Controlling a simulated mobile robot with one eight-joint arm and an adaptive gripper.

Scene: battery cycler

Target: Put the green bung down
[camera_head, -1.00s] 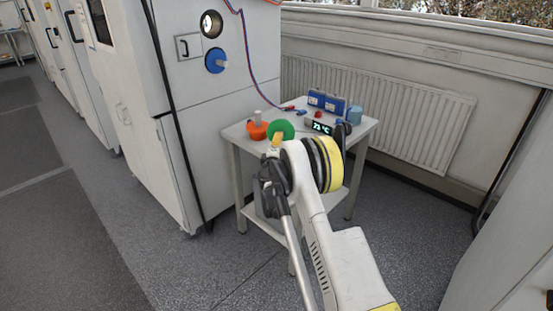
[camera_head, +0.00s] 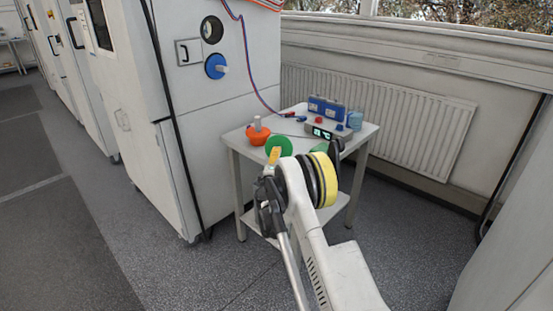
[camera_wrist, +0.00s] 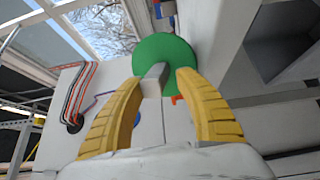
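The fingers are closed around the handle; a thin gap seems to show at the right finger. In the head view my wrist hides part of the table, and I cannot tell whether the disc touches it.
A cabinet with an open round port (camera_head: 212,30) and a blue bung (camera_head: 215,66) stands left.

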